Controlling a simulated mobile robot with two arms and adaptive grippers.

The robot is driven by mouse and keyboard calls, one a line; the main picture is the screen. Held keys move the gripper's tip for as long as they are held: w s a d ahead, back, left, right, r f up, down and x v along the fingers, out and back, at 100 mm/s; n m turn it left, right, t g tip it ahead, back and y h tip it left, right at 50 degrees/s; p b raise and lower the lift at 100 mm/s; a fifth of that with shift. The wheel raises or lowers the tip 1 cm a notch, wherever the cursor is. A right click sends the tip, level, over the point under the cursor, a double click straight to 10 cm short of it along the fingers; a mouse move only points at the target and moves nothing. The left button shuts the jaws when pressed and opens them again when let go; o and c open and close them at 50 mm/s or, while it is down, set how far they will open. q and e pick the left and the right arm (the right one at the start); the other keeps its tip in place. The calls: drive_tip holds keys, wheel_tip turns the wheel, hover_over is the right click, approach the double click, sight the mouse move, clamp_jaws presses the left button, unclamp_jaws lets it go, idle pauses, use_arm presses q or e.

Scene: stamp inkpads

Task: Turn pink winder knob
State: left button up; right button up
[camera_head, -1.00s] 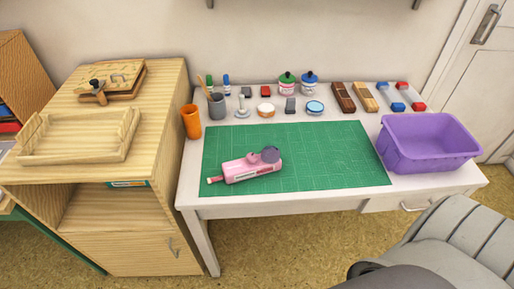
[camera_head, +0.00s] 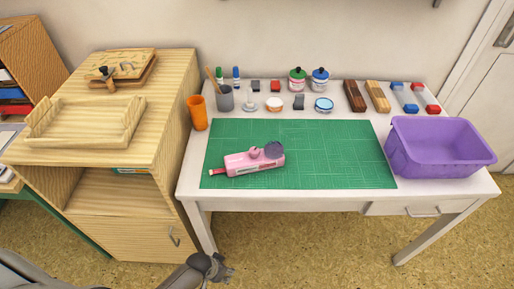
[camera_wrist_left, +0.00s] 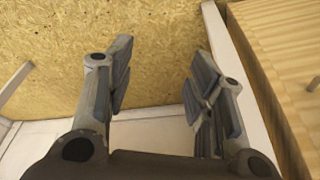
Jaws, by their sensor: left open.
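A pink device (camera_head: 250,162) lies on the green cutting mat (camera_head: 340,170), left of the mat's middle. A dark purple-grey round part (camera_head: 273,150) sits at its right end, and a small pink knob (camera_head: 255,152) shows on its top edge. A red tip shows at its left end. My left gripper (camera_head: 212,268) is low at the bottom of the head view, in front of the table and apart from the device. In the left wrist view its two fingers (camera_wrist_left: 160,90) are spread with nothing between them. My right gripper is not in view.
A purple bin (camera_head: 440,150) stands at the table's right. An orange cup (camera_head: 197,113), a grey pen cup (camera_head: 224,98), ink pots and stamps line the back. A wooden cabinet (camera_head: 120,215) adjoins the table's left side. Most of the mat is clear.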

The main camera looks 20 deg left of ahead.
use_arm(q)
drive_tip(key=w+d+r+m+h, duration=0.1)
drive_tip(key=w+d+r, duration=0.3)
drive_tip(key=w+r, duration=0.5)
drive_tip(key=w+d+r+m+h, duration=0.1)
drive_tip(key=d+r+m, duration=0.25)
drive_tip(key=r, duration=0.85)
drive_tip(key=d+r+m+h, duration=0.1)
drive_tip(key=d+r+m, duration=0.25)
drive_tip(key=r, duration=0.75)
drive_tip(key=shift+m+g, duration=0.3)
drive_tip(key=shift+m, duration=0.4)
drive_tip(key=w+a+r, duration=0.1)
drive_tip(key=w+r, duration=0.1)
drive_tip(key=w+a+r, duration=0.1)
drive_tip(key=w+r, duration=0.1)
drive_tip(key=w+a+r, duration=0.1)
drive_tip(key=w+r, duration=0.1)
drive_tip(key=w, duration=0.1)
drive_tip(key=shift+b, duration=0.3)
approach(253, 150)
drive_tip(key=x, duration=0.9)
drive_tip(key=shift+r, duration=0.1)
drive_tip(key=shift+s, duration=0.1)
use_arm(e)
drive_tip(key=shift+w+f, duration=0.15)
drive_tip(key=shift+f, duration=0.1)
